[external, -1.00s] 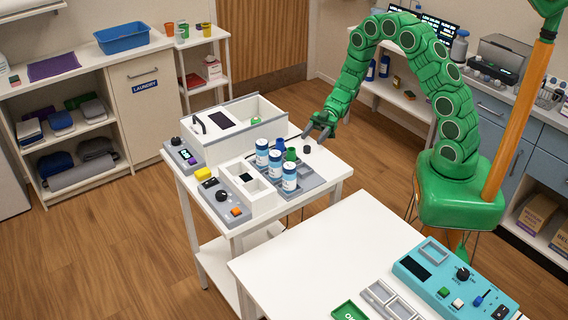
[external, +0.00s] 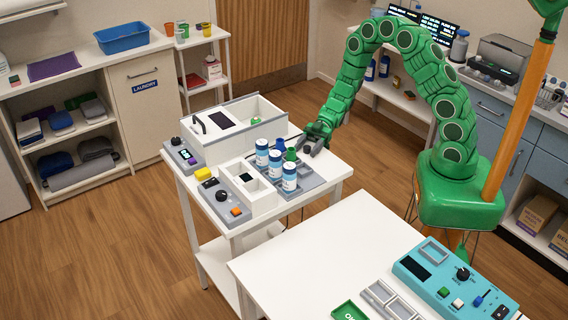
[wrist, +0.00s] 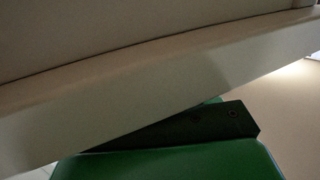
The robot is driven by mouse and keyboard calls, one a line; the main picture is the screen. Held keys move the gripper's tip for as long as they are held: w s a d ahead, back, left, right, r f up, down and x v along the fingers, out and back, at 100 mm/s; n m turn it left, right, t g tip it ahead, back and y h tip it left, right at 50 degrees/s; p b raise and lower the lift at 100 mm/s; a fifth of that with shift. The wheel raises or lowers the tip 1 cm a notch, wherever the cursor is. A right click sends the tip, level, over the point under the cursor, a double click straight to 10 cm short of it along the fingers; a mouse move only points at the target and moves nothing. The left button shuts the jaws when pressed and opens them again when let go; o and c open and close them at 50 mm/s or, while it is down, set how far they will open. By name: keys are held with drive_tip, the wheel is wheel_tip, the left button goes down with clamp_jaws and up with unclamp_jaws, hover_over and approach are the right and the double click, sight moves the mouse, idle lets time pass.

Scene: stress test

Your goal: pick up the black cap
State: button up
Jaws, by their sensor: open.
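The black cap (external: 307,150) is a small dark round piece on the white table (external: 335,168), at its far right, just right of the bottles. My gripper (external: 311,151) is low over the table with its dark fingers open around or right beside the cap. The fingers partly hide the cap, and I cannot tell whether they touch it. In the wrist view, a dark finger part and my green wrist show against a pale surface, and the cap is not visible.
White bottles with blue bands (external: 276,163) stand in a grey tray close to the left of my gripper. Green and blue small bottles (external: 291,154) are nearer still. A white open box (external: 232,130) stands behind. The table's right edge is close.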

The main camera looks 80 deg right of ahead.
sight(307, 146)
drive_tip(key=shift+c, duration=0.3)
drive_tip(key=c, duration=1)
drive_tip(key=shift+o, duration=0.2)
drive_tip(key=shift+r, duration=0.1)
drive_tip(key=shift+r, duration=0.45)
wheel_tip(307, 146, up, 2)
drive_tip(key=s+r, duration=0.9)
drive_tip(key=s, duration=0.4)
drive_tip(key=shift+s+d+r, duration=0.15)
drive_tip(key=shift+s+r, duration=0.25)
drive_tip(key=shift+s, duration=0.1)
